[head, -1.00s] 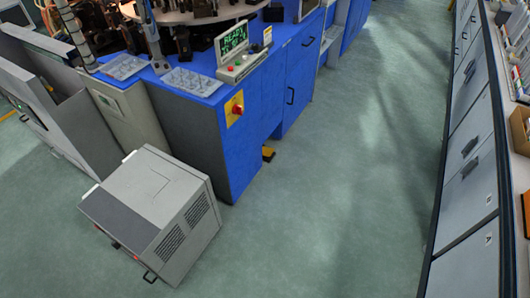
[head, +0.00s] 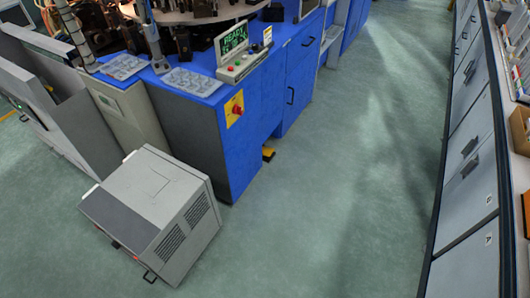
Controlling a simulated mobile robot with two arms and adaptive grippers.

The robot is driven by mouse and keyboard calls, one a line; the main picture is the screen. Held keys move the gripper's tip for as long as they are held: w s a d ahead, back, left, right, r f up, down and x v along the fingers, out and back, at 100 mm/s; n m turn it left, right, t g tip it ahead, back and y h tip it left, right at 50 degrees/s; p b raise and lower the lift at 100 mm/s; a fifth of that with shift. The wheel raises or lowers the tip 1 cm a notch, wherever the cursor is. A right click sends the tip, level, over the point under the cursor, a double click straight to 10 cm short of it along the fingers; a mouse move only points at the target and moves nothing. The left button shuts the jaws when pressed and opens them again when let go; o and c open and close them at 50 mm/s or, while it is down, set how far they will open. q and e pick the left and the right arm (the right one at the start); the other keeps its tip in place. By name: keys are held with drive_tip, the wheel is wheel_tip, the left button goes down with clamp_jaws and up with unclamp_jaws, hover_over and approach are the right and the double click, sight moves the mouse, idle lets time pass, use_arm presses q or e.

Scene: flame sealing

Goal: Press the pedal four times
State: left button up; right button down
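A small yellow pedal (head: 268,153) sits on the floor at the foot of the blue machine cabinet (head: 243,155), partly tucked under it. Only its front part shows. A control box (head: 243,66) on top of the cabinet has a small screen (head: 232,39) with green text that reads READY. Neither my left nor my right gripper shows in the head view.
A grey box-shaped unit (head: 150,195) stands on the floor at the lower left. Drawer cabinets (head: 470,170) line the right side. The green floor (head: 340,190) between them is clear. A red knob on a yellow plate (head: 235,108) is on the cabinet's side.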

use_arm(q)
drive_tip(key=shift+c, duration=0.4)
clamp_jaws()
idle(0.9)
